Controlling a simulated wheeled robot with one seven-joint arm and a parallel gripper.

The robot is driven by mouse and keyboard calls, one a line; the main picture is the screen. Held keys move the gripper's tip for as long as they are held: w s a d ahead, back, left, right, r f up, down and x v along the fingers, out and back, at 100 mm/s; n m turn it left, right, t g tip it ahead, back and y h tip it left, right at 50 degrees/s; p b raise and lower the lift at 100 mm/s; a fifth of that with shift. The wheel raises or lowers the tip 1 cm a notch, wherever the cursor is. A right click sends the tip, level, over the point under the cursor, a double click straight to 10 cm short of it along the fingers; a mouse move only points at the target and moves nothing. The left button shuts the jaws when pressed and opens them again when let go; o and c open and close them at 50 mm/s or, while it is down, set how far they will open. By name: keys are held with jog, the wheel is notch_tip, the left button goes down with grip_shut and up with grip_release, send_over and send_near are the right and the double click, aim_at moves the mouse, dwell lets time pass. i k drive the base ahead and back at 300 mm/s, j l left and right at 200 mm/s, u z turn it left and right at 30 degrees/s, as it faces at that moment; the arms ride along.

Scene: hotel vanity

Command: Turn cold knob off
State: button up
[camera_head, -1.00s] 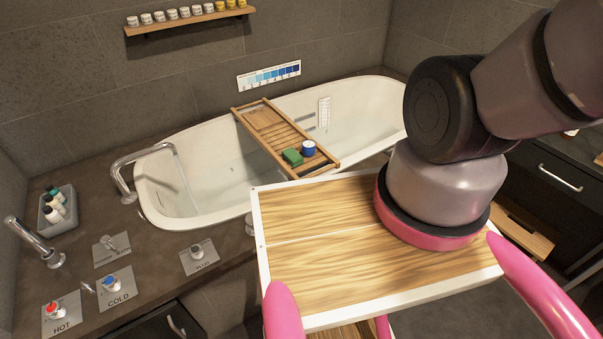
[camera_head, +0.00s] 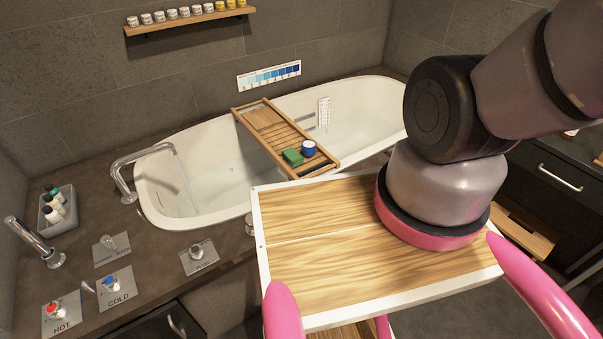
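The cold knob (camera_head: 109,281) has a blue cap and stands on a square plate marked COLD (camera_head: 119,299), on the dark counter at the lower left. The hot knob (camera_head: 53,307) has a red cap and sits on a plate marked HOT, to its left. The bath spout (camera_head: 140,159) arches over the white bathtub (camera_head: 164,214), and a thin stream seems to fall from it.
A knob plate marked PLUG (camera_head: 199,258) and another knob plate (camera_head: 112,249) lie near the cold knob. A second spout (camera_head: 38,241) and a grey bottle tray (camera_head: 68,223) stand at the left. A wooden caddy (camera_head: 270,128) spans the tub. A drawer front (camera_head: 160,329) is below the counter.

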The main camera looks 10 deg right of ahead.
aim_at(111, 284)
jog(key=u, duration=0.45)
jog(key=k+j+u, duration=0.1)
jog(key=u, duration=0.3)
jog(key=k+j+u, duration=0.1)
jog(key=u, duration=0.35)
jog(key=j+u, duration=0.1)
jog(key=u, duration=0.3)
